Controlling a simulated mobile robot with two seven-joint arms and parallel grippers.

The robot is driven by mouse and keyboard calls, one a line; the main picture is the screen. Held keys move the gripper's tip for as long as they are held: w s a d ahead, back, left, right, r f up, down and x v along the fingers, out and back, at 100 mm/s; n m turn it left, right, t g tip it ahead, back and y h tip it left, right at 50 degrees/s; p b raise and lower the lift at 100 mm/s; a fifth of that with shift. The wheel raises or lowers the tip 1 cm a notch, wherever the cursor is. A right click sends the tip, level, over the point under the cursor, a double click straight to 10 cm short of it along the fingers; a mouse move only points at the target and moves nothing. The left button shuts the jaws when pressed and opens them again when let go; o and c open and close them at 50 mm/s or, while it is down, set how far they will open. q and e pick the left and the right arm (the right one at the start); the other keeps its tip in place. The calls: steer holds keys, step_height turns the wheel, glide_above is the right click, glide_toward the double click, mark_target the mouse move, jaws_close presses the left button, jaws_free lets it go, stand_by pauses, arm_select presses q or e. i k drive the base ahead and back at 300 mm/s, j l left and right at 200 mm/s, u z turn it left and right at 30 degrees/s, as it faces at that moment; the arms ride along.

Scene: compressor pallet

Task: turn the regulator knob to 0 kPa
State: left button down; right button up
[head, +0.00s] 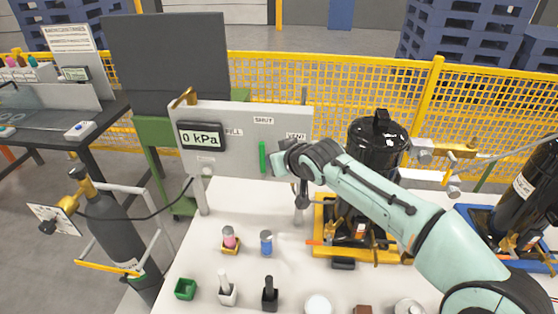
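The display (201,136) on the grey panel (225,170) reads 0 kPa. A green lever (262,158) stands upright on the panel under the SHUT label, between the FULL and VENT labels. A dark knob (47,227) sits on a white plate beside the grey gas cylinder (112,225) at the left; I cannot read its setting or tell for sure that it is the regulator knob. My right gripper (303,197) hangs just right of the lever, in front of the panel's lower right, apart from the lever. Its fingers are too small to judge. My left gripper is out of view.
A black compressor (376,145) stands in a yellow tray (322,245) behind my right arm. Small bottles, a green cup (186,289) and other small items stand along the white table's front. A hose runs from the cylinder to the panel. A yellow fence (290,90) is behind.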

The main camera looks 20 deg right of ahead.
mark_target(48, 228)
steer(key=k, duration=1)
